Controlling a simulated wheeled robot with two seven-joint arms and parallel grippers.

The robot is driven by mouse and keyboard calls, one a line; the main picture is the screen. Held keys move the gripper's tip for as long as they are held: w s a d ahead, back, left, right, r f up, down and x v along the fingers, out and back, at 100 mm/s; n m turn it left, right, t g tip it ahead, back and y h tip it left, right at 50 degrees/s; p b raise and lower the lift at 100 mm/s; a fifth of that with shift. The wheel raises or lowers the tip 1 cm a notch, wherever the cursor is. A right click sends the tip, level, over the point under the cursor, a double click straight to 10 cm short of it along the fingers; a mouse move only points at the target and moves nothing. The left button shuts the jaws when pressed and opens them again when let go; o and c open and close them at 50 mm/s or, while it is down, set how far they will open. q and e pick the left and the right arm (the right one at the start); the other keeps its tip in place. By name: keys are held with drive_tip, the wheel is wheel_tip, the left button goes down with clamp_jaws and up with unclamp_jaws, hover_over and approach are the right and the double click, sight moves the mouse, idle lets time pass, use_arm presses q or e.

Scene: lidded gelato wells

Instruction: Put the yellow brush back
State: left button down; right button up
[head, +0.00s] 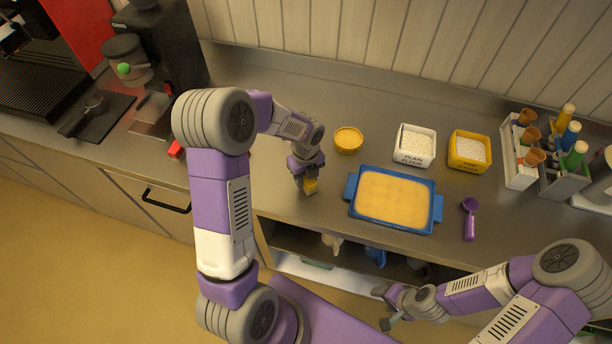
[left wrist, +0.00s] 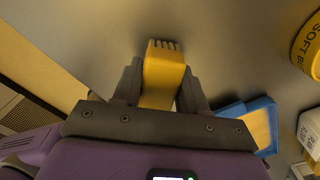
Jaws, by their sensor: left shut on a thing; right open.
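My left gripper (head: 307,178) is shut on the yellow brush (head: 310,187) over the counter, left of the blue tray. In the left wrist view the brush (left wrist: 163,75) sits between the two fingers of the left gripper (left wrist: 160,90), its toothed end pointing away from the wrist. Whether it touches the counter is unclear. My right gripper (head: 388,308) is open and empty, low in front of the counter.
A blue tray (head: 437,208) with pale yellow filling lies on the counter (head: 290,80). Behind it stand a round yellow tub (head: 348,141), a white flour tub (head: 413,157) and a yellow tub (head: 466,165). A purple scoop (head: 470,220) and racks (head: 518,180) with cones and colored-top bottles are right.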

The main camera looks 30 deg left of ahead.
use_arm(q)
drive_tip(key=shift+f+b, duration=0.3)
drive_tip(key=shift+f, duration=0.15)
idle(0.3)
drive_tip(key=c, duration=0.9)
unclamp_jaws()
drive_tip(key=o, duration=0.5)
drive_tip(key=shift+r, duration=0.15)
wheel_tip(320, 180, up, 8)
drive_tip(key=p, duration=0.7)
